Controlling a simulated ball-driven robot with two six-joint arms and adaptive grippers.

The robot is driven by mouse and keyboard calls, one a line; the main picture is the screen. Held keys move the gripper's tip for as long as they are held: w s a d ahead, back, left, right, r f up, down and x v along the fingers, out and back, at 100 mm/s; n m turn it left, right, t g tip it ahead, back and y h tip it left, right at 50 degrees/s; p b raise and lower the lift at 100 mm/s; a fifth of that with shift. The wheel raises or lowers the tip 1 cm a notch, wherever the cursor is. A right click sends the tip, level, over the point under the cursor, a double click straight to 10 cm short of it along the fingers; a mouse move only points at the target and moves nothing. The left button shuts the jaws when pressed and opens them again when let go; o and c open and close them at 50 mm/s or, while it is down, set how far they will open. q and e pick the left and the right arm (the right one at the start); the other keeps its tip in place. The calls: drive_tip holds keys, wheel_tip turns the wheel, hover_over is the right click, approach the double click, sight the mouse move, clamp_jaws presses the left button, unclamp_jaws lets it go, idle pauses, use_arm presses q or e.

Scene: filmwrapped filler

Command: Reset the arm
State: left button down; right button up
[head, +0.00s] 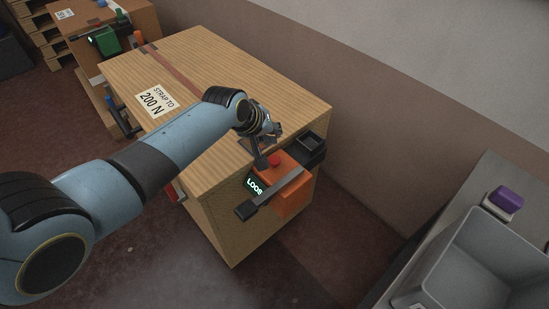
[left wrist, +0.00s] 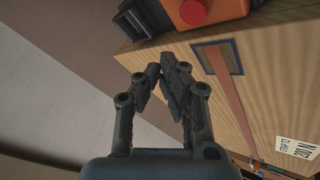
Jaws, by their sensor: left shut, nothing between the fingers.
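My left arm (head: 170,145) reaches in from the left over a wooden crate. Its gripper (head: 272,132) is above the crate's near right edge, close to an orange strapping tool (head: 292,190). In the left wrist view the gripper (left wrist: 165,70) is shut with nothing held. The tool has a red button (head: 275,160), a dark lever and a lit display reading "LOOS", the rest hidden or cut off. It also shows at the top of the left wrist view (left wrist: 228,8), apart from the fingers in the picture. My right gripper is in neither view.
The crate top (head: 215,65) has a brown strap (head: 170,66) and a "STRAP TO 200 N" label (head: 157,99). A grey bin (head: 480,260) and a purple button (head: 507,198) are at right. Another crate with a green tool (head: 106,41) stands at upper left.

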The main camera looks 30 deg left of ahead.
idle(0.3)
use_arm(q)
drive_tip(key=s+r+m+g+y, duration=0.1)
drive_tip(key=s+r+m, duration=0.3)
drive_tip(key=s, duration=0.6)
drive_tip(key=s+a+r+m+g, duration=0.1)
drive_tip(key=s+r+g, duration=0.1)
drive_tip(key=s+r, duration=0.6)
drive_tip(key=s+r+m+g+y, duration=0.1)
drive_tip(key=s+r+m, duration=0.2)
drive_tip(key=s, duration=0.8)
wheel_tip(320, 180, down, 33)
drive_tip(key=s+a+g+b, duration=0.1)
drive_tip(key=s+a+b, duration=0.15)
drive_tip(key=b, duration=0.55)
drive_tip(key=s+a+f+g+b, duration=0.1)
drive_tip(key=s+f+b, duration=0.5)
drive_tip(key=s+f, duration=1.2)
wheel_tip(320, 180, down, 4)
drive_tip(key=shift+s+f, duration=0.15)
drive_tip(key=shift+f, duration=0.1)
